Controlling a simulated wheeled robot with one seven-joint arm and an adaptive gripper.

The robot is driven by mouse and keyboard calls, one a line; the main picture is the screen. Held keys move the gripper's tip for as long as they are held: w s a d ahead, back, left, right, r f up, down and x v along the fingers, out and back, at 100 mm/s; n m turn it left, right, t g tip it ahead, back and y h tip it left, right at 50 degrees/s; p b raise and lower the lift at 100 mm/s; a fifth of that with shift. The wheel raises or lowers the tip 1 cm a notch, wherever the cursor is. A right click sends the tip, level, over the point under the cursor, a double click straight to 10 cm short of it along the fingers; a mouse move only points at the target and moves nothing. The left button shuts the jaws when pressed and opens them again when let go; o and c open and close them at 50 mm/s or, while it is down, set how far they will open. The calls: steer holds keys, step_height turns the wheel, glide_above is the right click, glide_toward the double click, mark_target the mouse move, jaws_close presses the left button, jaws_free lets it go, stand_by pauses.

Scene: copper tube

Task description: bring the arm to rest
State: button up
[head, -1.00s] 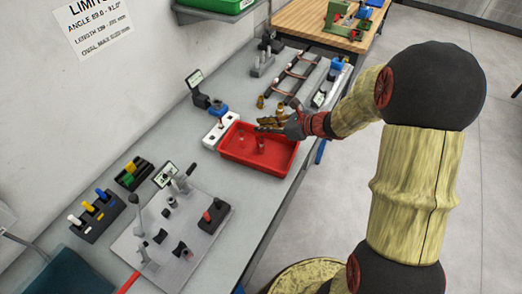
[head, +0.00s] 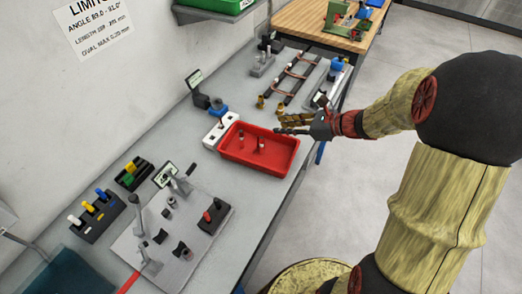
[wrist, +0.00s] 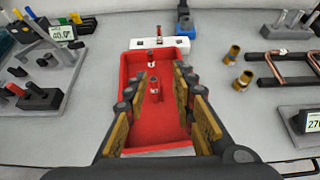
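My gripper (head: 281,125) is above the right rim of the red tray (head: 232,155) in the head view, with my arm reaching in from the right. In the wrist view my gripper (wrist: 168,112) has its tan-padded fingers spread apart with nothing between them. The red tray (wrist: 133,72) lies below and beyond the fingers. Two small upright pieces stand in the tray: a reddish one (wrist: 154,88) and a smaller one farther back (wrist: 151,64).
Brass fittings (wrist: 243,81) and bent copper tubes (wrist: 274,67) lie right of the tray. A white block (wrist: 160,42) is behind it. A fixture plate (head: 163,232) and a rack of coloured pegs (head: 98,215) occupy the near bench.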

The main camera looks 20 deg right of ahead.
steer(key=shift+v, duration=1.7)
steer(key=shift+f, duration=0.1)
steer(key=s+a+f+n+g+h, duration=0.1)
steer(key=s+n+g+h, duration=0.15)
steer(key=s+n, duration=0.55)
steer(key=s+a+f+n+g+h, duration=0.2)
steer(key=s+n+g, duration=0.2)
steer(key=s+n, duration=0.4)
steer(key=s+a+r+n+t+h, duration=0.3)
steer(key=s+r+n, duration=0.4)
steer(key=r+n, duration=0.4)
steer(key=shift+a+r+h, duration=0.55)
steer(key=shift+a+r, duration=0.1)
steer(key=shift+a, duration=0.1)
